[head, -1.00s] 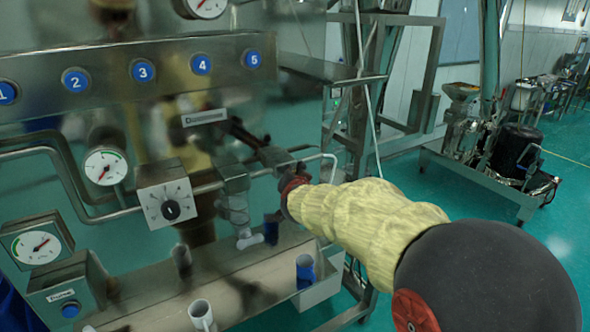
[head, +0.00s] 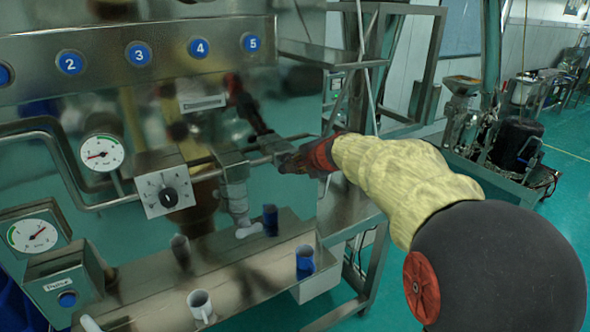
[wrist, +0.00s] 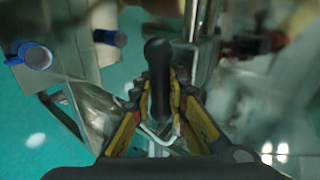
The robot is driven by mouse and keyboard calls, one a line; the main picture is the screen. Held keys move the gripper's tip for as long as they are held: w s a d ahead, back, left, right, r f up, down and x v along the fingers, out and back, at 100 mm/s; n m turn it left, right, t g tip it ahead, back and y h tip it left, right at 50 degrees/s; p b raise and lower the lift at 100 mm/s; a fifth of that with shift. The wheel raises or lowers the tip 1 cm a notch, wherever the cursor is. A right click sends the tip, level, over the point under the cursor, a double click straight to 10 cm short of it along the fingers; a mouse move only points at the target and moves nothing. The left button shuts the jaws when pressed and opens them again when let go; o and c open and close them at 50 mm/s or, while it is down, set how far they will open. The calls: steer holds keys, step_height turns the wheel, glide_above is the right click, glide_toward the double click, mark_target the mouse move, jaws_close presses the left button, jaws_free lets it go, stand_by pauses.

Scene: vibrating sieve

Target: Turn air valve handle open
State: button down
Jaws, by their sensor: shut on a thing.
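The air valve handle is a dark, rounded lever (wrist: 158,62) that stands upright between my fingers in the wrist view. My gripper (wrist: 160,98) is shut on it, with one black-and-yellow finger on each side. In the head view my gripper (head: 291,164) is at the right end of the steel pipe, just right of a square metal fitting (head: 232,162). The handle itself is hidden there by the gripper, so I cannot tell its exact angle.
A steel panel carries numbered blue buttons (head: 139,53), a round gauge (head: 102,153) and a square knob box (head: 164,190). Below, a ledge holds white and blue cups (head: 305,262). Open floor lies to the right.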

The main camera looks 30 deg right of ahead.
steer(key=shift+f+m+y+b, duration=0.1)
steer(key=shift+m+y+b, duration=0.2)
steer(key=shift+m+y, duration=0.1)
stand_by(0.3)
steer(key=c, duration=1.7)
jaws_free()
steer(key=shift+c, duration=0.2)
steer(key=v, duration=1.2)
